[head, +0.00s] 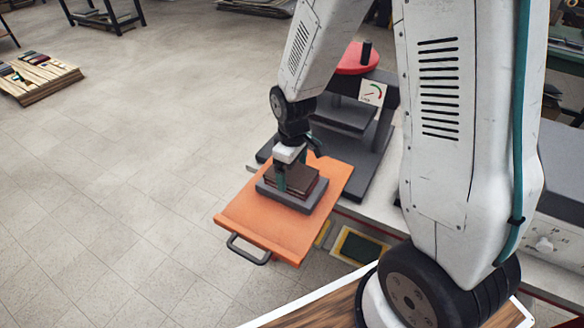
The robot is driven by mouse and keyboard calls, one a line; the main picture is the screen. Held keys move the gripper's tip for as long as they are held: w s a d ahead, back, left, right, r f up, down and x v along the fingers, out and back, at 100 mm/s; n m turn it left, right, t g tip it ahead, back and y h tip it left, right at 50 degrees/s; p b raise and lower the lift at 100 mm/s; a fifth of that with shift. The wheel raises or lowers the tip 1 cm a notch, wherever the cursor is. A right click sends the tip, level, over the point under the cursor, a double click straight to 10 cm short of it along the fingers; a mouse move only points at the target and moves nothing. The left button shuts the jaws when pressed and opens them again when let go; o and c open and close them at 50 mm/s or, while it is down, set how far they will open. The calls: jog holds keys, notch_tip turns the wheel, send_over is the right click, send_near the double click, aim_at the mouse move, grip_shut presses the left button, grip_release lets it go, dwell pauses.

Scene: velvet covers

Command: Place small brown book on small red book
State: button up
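A small dark brown book (299,179) lies flat at the top of a short stack in the head view. A dark reddish layer, perhaps the small red book (312,190), shows just beneath it along the near right edge. The two look aligned; I cannot tell whether they touch. Under them is a grey slab (291,201) on an orange tray (255,218). My gripper (290,176) points down at the stack. One teal finger shows against the brown book's near left side. The other finger is not clearly seen, so its grip is unclear.
The orange tray has a dark handle (248,250) at its front. Behind it stands a dark press with a red top (358,58) and a dial (372,92). A pallet of books (38,78) lies far left.

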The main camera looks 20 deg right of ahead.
aim_at(293, 173)
jog(key=shift+r, duration=0.1)
notch_tip(293, 173, up, 12)
jog(key=s+d+r+m, duration=0.1)
jog(key=s+r+m, duration=0.1)
jog(key=s+r, duration=0.2)
jog(key=s+d+r+m, duration=0.1)
jog(key=s+r, duration=0.3)
jog(key=s, duration=0.6)
jog(key=s+r+m+t, duration=0.1)
jog(key=s+r+m, duration=0.3)
jog(key=s, duration=0.4)
jog(key=shift+d+r, duration=0.4)
jog(key=shift+r, duration=0.2)
